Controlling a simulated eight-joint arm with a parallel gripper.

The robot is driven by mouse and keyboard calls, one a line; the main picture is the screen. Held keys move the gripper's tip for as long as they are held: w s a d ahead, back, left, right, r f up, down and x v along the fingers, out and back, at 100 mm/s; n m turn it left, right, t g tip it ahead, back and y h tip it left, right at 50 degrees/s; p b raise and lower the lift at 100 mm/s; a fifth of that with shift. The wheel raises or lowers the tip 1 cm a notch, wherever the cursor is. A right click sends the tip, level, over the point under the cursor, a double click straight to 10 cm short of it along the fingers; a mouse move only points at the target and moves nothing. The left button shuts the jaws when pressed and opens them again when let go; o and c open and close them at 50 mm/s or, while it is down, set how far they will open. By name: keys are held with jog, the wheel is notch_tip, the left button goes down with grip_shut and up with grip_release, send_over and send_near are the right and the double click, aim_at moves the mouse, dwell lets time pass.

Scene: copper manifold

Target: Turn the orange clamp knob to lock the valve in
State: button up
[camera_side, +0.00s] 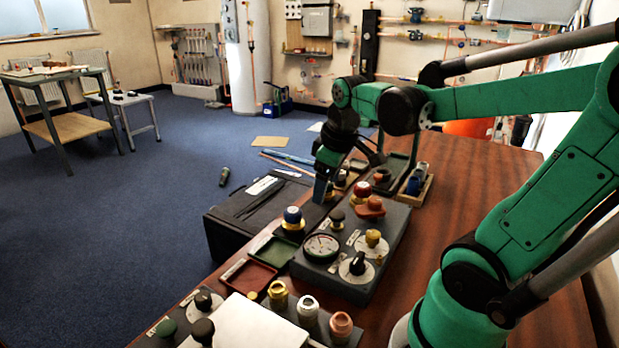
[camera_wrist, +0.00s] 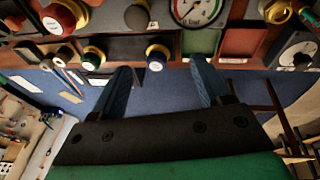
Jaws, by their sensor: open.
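The orange clamp knob (camera_side: 370,207) sits on the dark manifold block (camera_side: 335,282) in the side view, beside a red-topped valve (camera_side: 361,190) with a brass collar. I cannot tell the knob's exact turn. I cannot make out the orange knob surely there.
Several loose fittings (camera_side: 307,308) stand in front. The wooden bench (camera_side: 460,190) is clear at right.

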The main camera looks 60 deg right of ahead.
aim_at(375, 200)
jog(key=s+d+g, duration=0.1)
jog(key=s+d, duration=0.1)
jog(key=d, duration=0.1)
jog(key=s+d, duration=0.1)
jog(key=d, duration=0.2)
jog(key=s+d+f+n+g+y, duration=0.1)
jog(key=s+d, duration=0.1)
jog(key=d, duration=0.2)
jog(key=shift+s+g, duration=0.3)
jog(key=shift+s+d+f, duration=0.1)
jog(key=shift+s+f, duration=0.05)
jog(key=shift+f, duration=2.6)
grip_shut()
